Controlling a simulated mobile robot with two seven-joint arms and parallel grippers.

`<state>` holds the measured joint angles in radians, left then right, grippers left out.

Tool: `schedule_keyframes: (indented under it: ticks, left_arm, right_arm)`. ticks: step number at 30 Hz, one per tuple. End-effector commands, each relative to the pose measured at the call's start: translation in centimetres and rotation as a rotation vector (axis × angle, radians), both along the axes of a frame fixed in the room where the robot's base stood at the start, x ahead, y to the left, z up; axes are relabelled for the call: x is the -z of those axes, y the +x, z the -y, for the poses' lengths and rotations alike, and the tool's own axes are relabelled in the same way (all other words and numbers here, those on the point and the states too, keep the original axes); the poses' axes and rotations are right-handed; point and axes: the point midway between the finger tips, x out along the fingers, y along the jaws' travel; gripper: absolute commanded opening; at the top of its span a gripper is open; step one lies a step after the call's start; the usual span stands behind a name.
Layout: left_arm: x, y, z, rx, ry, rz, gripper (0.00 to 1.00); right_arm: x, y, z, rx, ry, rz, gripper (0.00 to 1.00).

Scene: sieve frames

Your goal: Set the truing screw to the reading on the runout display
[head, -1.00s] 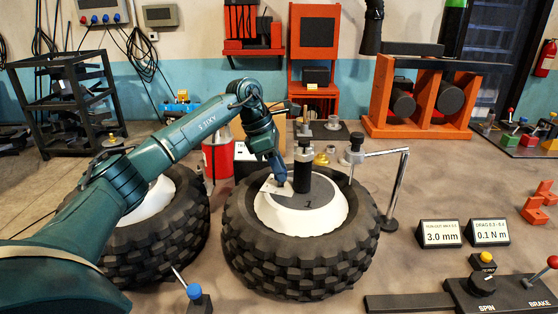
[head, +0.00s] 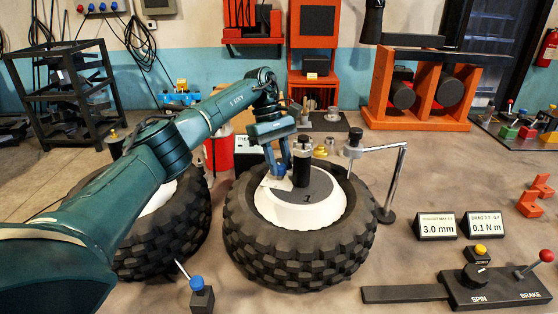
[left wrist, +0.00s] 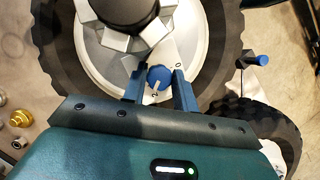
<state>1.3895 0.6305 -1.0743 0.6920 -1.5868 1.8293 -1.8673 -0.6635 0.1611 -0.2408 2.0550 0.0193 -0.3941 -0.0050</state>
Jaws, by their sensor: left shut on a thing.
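The truing screw is a blue knob (left wrist: 158,76) with a white pointer line, on a pale marked plate (head: 274,182) on the wheel's white hub. In the left wrist view the pointer points towards my gripper, near a mark that looks like a 2; the marks are small. My left gripper (head: 278,172) reaches down to the plate, and in the left wrist view its fingers (left wrist: 158,82) are shut on the knob from both sides. The head view hides the knob behind the fingers. The runout display (head: 437,227) reads 3.0 mm. My right gripper is not in view.
The tyre (head: 300,250) surrounds the hub; a black post (head: 302,165) rises from the hub beside my gripper. A chrome gauge arm (head: 385,180) stands right of the tyre. The drag display (head: 483,226) reads 0.1 N m. A spin and brake panel (head: 495,290) lies front right.

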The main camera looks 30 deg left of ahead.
Motion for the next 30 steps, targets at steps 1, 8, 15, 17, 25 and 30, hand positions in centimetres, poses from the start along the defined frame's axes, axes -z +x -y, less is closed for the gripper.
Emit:
schedule_keyframes:
  ticks: [1, 8, 15, 17, 25, 30]
  left_arm:
    - [-0.12, 0.08, 0.08, 0.032, 0.0, 0.002, 0.06]
    - [-0.09, 0.09, 0.07, 0.139, 0.002, 0.001, 0.06]
    - [-0.05, 0.09, 0.05, 0.188, 0.002, 0.002, 0.06]
    - [-0.04, 0.09, 0.05, 0.193, 0.002, 0.002, 0.06]
    - [-0.02, 0.09, 0.04, 0.196, 0.002, 0.002, 0.06]
    - [-0.02, 0.08, 0.03, 0.195, 0.002, 0.002, 0.34]
  right_arm:
    - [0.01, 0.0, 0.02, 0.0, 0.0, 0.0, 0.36]
    - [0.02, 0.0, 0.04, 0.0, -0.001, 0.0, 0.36]
    - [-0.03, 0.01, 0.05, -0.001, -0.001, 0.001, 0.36]
    - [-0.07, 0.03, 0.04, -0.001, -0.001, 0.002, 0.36]
    - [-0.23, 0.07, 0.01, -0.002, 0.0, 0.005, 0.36]
    - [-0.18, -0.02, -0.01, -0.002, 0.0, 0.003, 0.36]
